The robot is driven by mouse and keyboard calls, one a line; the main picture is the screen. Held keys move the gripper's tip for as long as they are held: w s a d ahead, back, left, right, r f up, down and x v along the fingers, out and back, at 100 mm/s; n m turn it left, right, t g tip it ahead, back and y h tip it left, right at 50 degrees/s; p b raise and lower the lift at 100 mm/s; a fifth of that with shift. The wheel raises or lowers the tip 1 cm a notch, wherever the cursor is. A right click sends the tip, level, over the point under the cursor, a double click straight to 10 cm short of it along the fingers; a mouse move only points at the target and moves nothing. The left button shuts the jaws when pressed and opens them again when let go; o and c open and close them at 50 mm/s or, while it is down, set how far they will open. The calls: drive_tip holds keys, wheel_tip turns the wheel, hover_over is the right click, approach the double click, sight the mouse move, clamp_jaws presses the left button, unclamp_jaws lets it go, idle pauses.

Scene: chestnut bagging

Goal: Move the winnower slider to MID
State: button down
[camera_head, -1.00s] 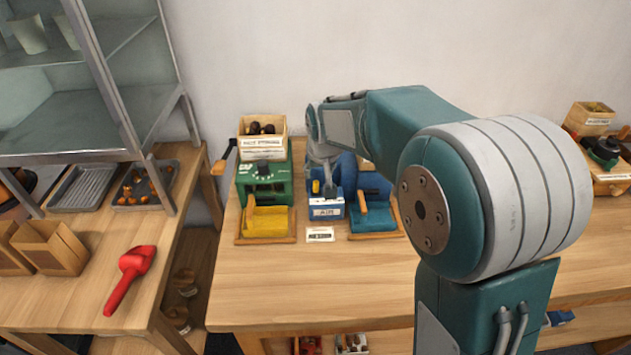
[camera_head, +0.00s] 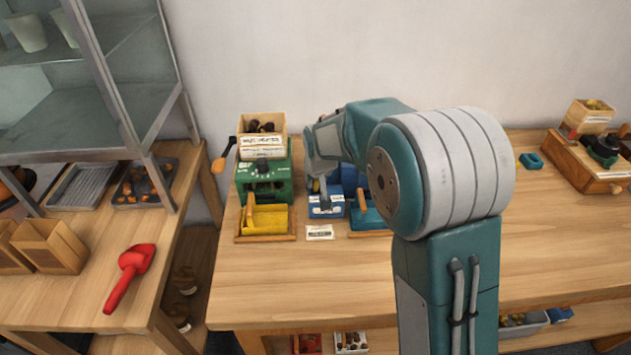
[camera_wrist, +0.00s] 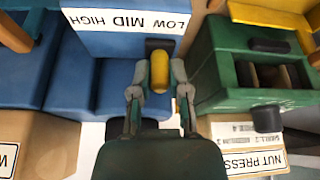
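The winnower is blue; its front block (camera_head: 326,207) shows behind my arm in the head view. In the wrist view its white label (camera_wrist: 120,18) reads LOW, MID, HIGH upside down. The yellow slider knob (camera_wrist: 159,70) stands beside the label, near its LOW end. My gripper (camera_wrist: 159,90) is open, with one finger on each side of the knob; I cannot tell whether either touches it. In the head view my gripper (camera_head: 326,197) is small and partly hidden at the winnower.
The green nut press (camera_head: 264,182) stands close on the left, with a yellow tray (camera_head: 265,219) before it. A small white card (camera_head: 320,232) lies in front of the winnower. The front of the table (camera_head: 300,280) is clear. A red scoop (camera_head: 130,275) lies on the left table.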

drive_tip(key=shift+d, duration=0.1)
drive_tip(key=shift+d, duration=1.15)
drive_tip(key=c, duration=0.6)
unclamp_jaws()
drive_tip(key=shift+f, duration=0.1)
drive_tip(key=v, duration=1.2)
